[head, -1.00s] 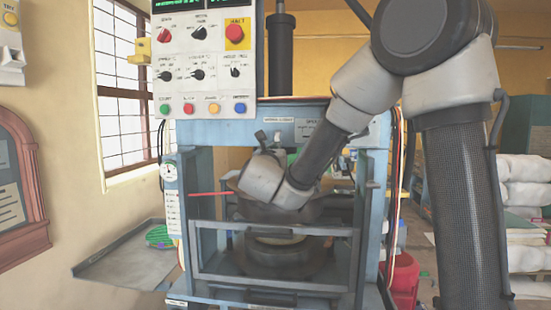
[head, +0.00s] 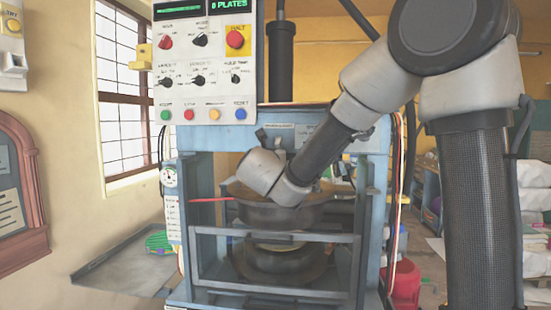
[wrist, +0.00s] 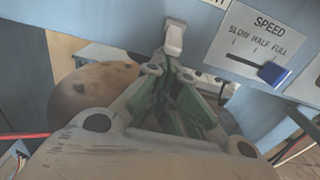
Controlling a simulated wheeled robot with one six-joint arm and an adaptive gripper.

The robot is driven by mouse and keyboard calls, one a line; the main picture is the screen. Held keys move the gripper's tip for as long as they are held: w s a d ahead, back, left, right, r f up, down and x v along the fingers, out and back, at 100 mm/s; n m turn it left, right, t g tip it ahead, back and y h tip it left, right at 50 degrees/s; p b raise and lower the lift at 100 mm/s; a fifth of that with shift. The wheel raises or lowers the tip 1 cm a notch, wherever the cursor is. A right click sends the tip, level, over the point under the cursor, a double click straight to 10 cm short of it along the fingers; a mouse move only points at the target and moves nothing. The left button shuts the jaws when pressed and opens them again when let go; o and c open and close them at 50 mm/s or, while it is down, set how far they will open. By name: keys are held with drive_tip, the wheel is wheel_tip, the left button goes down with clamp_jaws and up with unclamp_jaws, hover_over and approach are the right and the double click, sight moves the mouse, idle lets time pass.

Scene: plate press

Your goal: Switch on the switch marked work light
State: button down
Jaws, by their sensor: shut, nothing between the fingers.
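A white toggle switch (wrist: 174,38) sticks out of the blue crossbeam of the press, at the top middle of the wrist view. Its marking cannot be read there. In the head view a small label (head: 279,126), too small to read surely, sits on the same crossbeam. My gripper (wrist: 169,62) is shut and empty, its green-padded fingers pointing up at the toggle. The fingertips are just below the lever; I cannot tell whether they touch it. In the head view my wrist hides most of the gripper in front of the press.
A blue slider (wrist: 273,72) marked SPEED is right of the toggle. A control panel (head: 207,80) with knobs and buttons hangs above left. A barred guard frame (head: 275,236) crosses the press front below my wrist. A side tray (head: 125,262) stands left.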

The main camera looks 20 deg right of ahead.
sight(276, 144)
drive_tip(key=r+g, duration=0.1)
drive_tip(key=s+r+g+y, duration=0.1)
drive_tip(key=g, duration=0.1)
drive_tip(key=r+g, duration=0.1)
drive_tip(key=shift+s+a+g+y, duration=0.2)
drive_tip(key=shift+a+g+y, duration=0.1)
drive_tip(key=shift+y, duration=0.1)
drive_tip(key=shift+r, duration=0.15)
drive_tip(key=shift+r, duration=0.7)
